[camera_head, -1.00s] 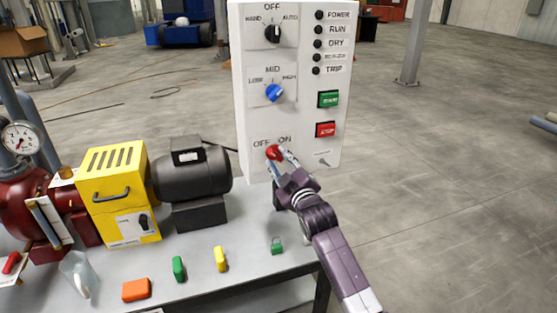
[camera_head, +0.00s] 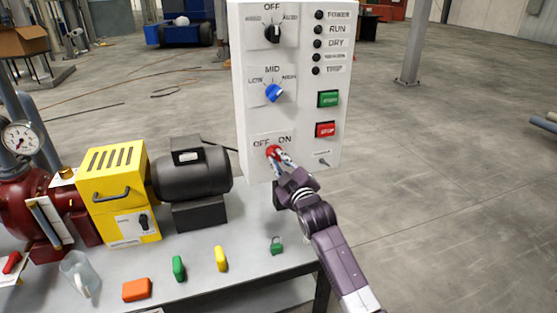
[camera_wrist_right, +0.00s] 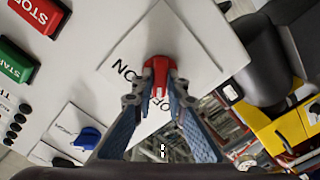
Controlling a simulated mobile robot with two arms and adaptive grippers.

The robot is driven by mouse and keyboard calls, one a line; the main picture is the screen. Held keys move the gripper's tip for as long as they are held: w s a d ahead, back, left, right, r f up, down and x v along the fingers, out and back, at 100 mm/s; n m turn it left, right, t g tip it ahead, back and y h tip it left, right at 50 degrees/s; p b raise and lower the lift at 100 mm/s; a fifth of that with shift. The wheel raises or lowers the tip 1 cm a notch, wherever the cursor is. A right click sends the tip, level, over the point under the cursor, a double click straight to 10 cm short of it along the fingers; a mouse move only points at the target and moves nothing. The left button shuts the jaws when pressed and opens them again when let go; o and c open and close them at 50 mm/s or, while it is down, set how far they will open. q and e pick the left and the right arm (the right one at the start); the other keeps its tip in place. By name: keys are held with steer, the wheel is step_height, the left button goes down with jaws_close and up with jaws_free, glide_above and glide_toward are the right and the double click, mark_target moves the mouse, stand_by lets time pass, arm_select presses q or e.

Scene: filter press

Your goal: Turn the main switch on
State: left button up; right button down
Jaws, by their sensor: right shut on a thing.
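The main switch (camera_head: 272,152) is a red knob low on the white control panel (camera_head: 245,110), under the labels OFF and ON. In the right wrist view the red knob (camera_wrist_right: 157,75) sits between my fingertips on a pale square plate. My right gripper (camera_head: 277,157) is shut on the knob, with a finger on each side of it. In the right wrist view, my right gripper (camera_wrist_right: 158,92) covers part of the knob's sides. The knob's exact angle is hard to tell in the head view. My left gripper is not in view.
Above the switch are a blue selector (camera_head: 274,93) and a black selector (camera_head: 272,33). A green button (camera_head: 328,99) and red stop button (camera_head: 325,130) are to the right. A yellow box (camera_head: 112,160) and dark motor (camera_head: 192,175) stand left on the bench.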

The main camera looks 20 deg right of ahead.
steer(key=m+p, duration=0.2)
steer(key=m, duration=0.2)
steer(key=shift+r, duration=0.1)
steer(key=m+p, duration=0.2)
steer(key=m, duration=0.2)
steer(key=shift+m, duration=0.3)
steer(key=m+p, duration=0.1)
steer(key=m, duration=0.3)
steer(key=shift+m, duration=0.3)
steer(key=m+p, duration=0.1)
steer(key=m, duration=0.3)
steer(key=shift+f, duration=0.2)
steer(key=shift+m, duration=0.3)
steer(key=c, duration=1.9)
jaws_free()
steer(key=shift+c, duration=0.2)
